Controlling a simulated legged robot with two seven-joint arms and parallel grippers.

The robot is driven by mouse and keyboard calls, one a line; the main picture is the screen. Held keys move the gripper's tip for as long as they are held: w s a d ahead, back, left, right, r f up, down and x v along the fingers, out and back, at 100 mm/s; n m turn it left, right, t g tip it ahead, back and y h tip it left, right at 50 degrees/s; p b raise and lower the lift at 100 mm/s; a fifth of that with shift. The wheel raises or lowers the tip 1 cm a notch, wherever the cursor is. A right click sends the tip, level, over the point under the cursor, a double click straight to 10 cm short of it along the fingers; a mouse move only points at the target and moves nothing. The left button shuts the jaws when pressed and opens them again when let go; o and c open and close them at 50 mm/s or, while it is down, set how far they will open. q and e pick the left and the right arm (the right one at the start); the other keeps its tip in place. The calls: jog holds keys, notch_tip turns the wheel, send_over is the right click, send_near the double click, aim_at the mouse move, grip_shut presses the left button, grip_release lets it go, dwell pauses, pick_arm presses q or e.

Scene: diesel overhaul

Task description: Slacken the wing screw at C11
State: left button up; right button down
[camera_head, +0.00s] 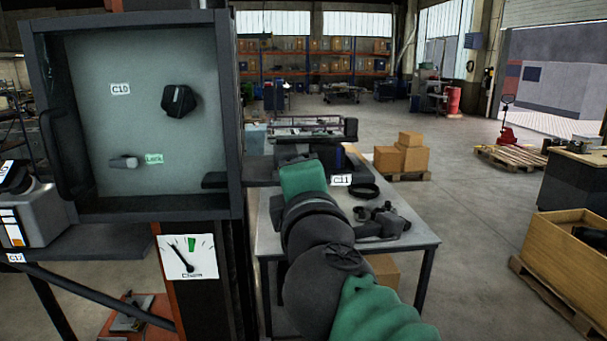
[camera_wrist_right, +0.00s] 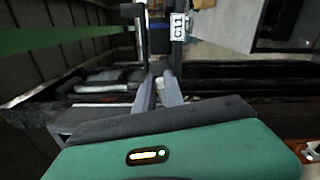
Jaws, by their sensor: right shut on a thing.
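The C11 label (camera_head: 341,180) shows just right of my right gripper in the head view, and it also shows at the top of the wrist view (camera_wrist_right: 178,26). My right arm comes in from the lower right, and its green wrist hides the fingers in the head view. In the wrist view the two grey fingers of my right gripper (camera_wrist_right: 159,90) are shut on a small pale piece (camera_wrist_right: 160,84) below the label. This appears to be the wing screw, mostly hidden by the fingers; its wing angle cannot be told. My left gripper is not in view.
An open-fronted box (camera_head: 130,70) with a black C10 knob (camera_head: 179,100) and a small grey lever (camera_head: 124,162) by a green label stands at left. A table (camera_head: 415,238) with dark parts is behind my arm.

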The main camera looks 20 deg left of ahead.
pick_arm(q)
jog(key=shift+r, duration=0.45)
pick_arm(e)
jog(key=shift+a+r+n, duration=0.1)
jog(key=shift+r+n, duration=0.15)
jog(key=shift+n, duration=0.95)
